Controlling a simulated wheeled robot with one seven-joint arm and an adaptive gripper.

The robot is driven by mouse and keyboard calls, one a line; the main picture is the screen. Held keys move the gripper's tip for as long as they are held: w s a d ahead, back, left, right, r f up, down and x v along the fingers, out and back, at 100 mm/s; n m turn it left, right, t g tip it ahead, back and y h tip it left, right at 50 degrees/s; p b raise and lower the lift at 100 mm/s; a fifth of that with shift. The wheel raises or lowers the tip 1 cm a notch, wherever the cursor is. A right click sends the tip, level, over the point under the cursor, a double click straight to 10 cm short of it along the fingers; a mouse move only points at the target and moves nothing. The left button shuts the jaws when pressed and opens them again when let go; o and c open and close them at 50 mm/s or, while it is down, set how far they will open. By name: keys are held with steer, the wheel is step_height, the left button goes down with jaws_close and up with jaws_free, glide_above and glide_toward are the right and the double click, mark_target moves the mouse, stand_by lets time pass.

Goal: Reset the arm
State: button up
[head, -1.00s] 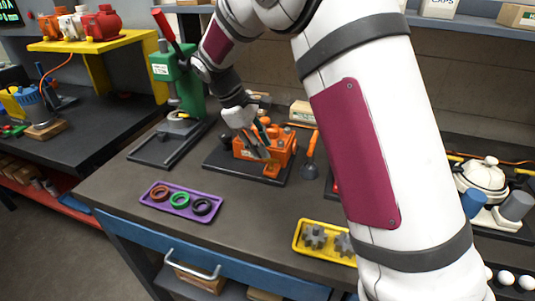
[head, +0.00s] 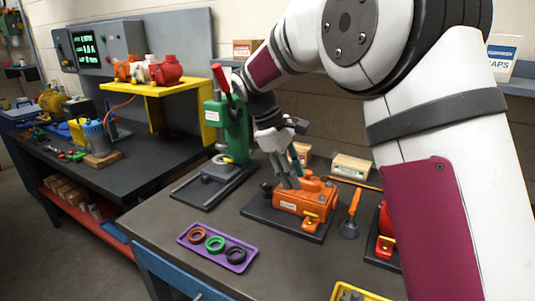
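My gripper (head: 287,177) is in the head view, low over an orange tagged block (head: 304,202) on a dark base plate (head: 262,217). Its fingers point down at the back left part of the block. I cannot tell whether the fingertips touch it or how far apart they are. My white arm with maroon panels fills the right side and hides part of the bench.
A green press (head: 234,130) with a red lever stands left of the gripper. A purple tray (head: 217,249) with several rings lies in front. A yellow shelf (head: 168,87) holds motors at left.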

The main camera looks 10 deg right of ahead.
steer(key=s+d+r+m+t+y, duration=0.1)
steer(key=s+d+r+m+y, duration=0.15)
steer(key=s+r, duration=0.5)
steer(key=s+d+f+m+t, duration=0.1)
steer(key=s+m, duration=0.1)
steer(key=s, duration=0.6)
steer(key=s+m+t+y, duration=0.1)
steer(key=s+m, duration=0.2)
steer(key=s, duration=0.6)
steer(key=s+d+f+m+t+y+p, duration=0.1)
steer(key=s+m+t, duration=0.1)
steer(key=s, duration=0.6)
steer(key=shift+s+d+f, duration=0.2)
steer(key=shift+d+f, duration=0.1)
steer(key=shift+f, duration=0.05)
